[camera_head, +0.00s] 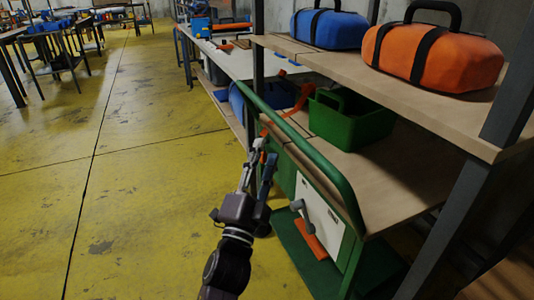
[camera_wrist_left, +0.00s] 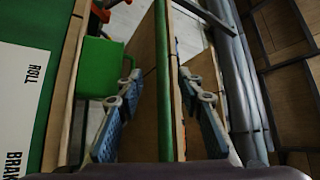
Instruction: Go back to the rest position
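My left gripper (camera_head: 262,152) is low in the middle of the head view, over the yellow floor, just left of a green rail (camera_head: 312,150) at the shelf end. In the left wrist view its fingers (camera_wrist_left: 160,95) are apart, with nothing clasped between them. A green bar and a wooden board edge run through the gap in that view, and I cannot tell how far beyond the fingers they lie. My right gripper is in neither view.
A shelf rack stands close on the right, with a blue bag (camera_head: 330,29) and an orange bag (camera_head: 432,56) on top and a green bin (camera_head: 350,120) below. A white panel (camera_head: 322,222) with a grey handle is below the rail.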

